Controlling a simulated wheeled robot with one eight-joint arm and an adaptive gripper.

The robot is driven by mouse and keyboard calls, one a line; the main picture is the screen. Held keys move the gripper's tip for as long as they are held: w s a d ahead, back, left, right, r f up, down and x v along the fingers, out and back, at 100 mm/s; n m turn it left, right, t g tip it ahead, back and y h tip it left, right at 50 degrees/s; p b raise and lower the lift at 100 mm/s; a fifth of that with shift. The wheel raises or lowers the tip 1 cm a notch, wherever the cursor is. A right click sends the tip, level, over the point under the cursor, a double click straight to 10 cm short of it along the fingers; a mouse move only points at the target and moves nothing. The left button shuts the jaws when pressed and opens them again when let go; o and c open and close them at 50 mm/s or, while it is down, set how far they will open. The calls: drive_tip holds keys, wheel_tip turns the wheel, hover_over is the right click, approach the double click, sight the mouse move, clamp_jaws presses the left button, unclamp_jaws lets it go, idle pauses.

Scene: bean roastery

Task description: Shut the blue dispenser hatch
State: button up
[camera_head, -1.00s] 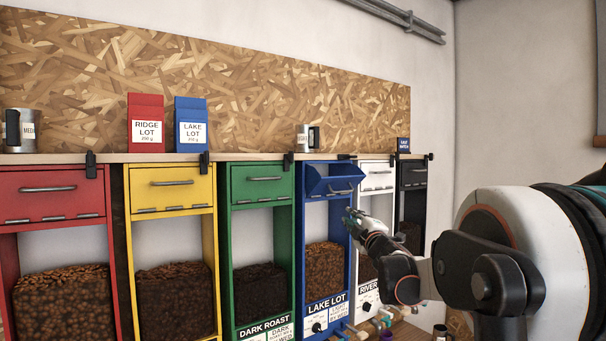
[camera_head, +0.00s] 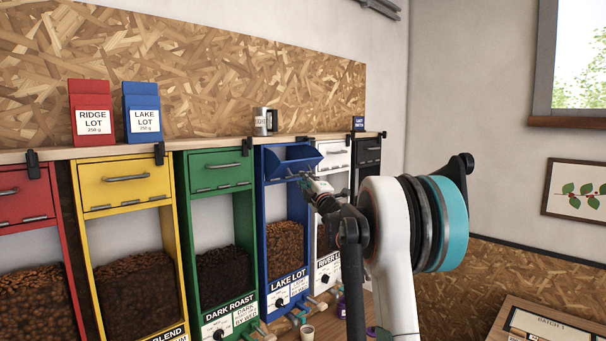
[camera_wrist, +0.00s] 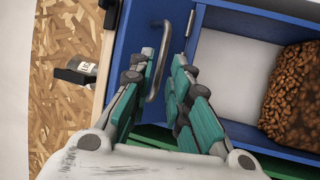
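The blue dispenser (camera_head: 262,215), labelled LAKE LOT, stands between a green and a white one. Its blue hatch (camera_head: 284,165) is tilted outward and open, with a dark gap behind its front. My gripper (camera_head: 308,180) is close to the hatch's front, at its lower right. In the wrist view my gripper (camera_wrist: 166,55) has its fingers apart. The hatch's grey bar handle (camera_wrist: 155,90) shows between the fingers, next to the blue hatch panel (camera_wrist: 133,28). I cannot tell whether either finger touches the handle. My arm hides part of the dispensers to the right.
The yellow hatch (camera_head: 125,179), green hatch (camera_head: 215,172) and white hatch (camera_head: 334,154) are shut. Small cups and bottles lie below the blue dispenser.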

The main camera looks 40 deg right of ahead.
drive_tip(key=shift+p+x, duration=0.35)
drive_tip(key=shift+x, duration=1.45)
drive_tip(key=shift+c, duration=0.4)
clamp_jaws()
